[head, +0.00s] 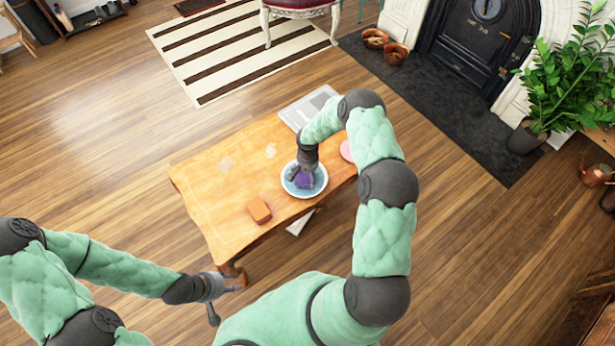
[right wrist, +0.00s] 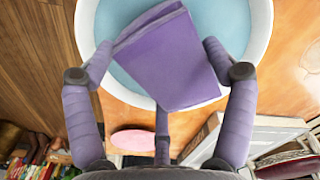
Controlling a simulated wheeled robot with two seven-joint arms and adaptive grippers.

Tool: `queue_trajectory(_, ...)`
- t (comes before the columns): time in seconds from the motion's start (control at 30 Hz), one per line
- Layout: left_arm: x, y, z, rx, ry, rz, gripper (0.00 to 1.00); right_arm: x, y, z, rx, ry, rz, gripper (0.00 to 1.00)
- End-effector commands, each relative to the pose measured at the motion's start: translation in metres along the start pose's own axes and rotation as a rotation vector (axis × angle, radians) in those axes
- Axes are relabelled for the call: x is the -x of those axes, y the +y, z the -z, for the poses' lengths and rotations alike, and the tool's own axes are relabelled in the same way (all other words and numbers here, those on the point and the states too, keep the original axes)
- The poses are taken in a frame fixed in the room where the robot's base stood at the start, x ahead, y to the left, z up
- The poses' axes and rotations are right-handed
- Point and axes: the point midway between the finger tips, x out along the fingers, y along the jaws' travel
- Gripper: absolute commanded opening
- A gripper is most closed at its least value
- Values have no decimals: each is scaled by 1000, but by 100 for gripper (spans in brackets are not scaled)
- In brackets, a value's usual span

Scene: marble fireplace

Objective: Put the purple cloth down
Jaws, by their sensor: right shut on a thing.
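The purple cloth (head: 305,181) is a folded, flat rectangular pad. My right gripper (head: 300,173) is shut on it, over a light blue dish with a pale rim (head: 318,188) on the wooden table. In the right wrist view, the cloth (right wrist: 172,62) lies between the fingers of my right gripper (right wrist: 160,62), tilted, with the blue dish (right wrist: 261,30) behind it. I cannot tell whether the cloth touches the dish. My left gripper (head: 225,299) is empty, its fingers apart, low by the table's near left corner.
Pale patches mark the tabletop's left part. A potted plant (head: 565,85) stands right.

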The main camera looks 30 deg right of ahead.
Motion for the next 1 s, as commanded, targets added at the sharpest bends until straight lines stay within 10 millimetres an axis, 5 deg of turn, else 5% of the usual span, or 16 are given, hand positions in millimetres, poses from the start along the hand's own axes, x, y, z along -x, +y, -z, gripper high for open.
queue_trajectory(0.43,-7,-2,0,0,0,0,40,-9,0,1,0,3,1,54)
queue_trajectory(0.47,-7,-2,0,0,0,0,40,-8,0,1,0,3,1,89)
queue_trajectory(0.5,-6,-2,0,0,0,0,40,-8,0,1,0,3,1,100)
queue_trajectory(1.0,-1,0,0,0,0,0,40,-3,0,1,0,2,1,100)
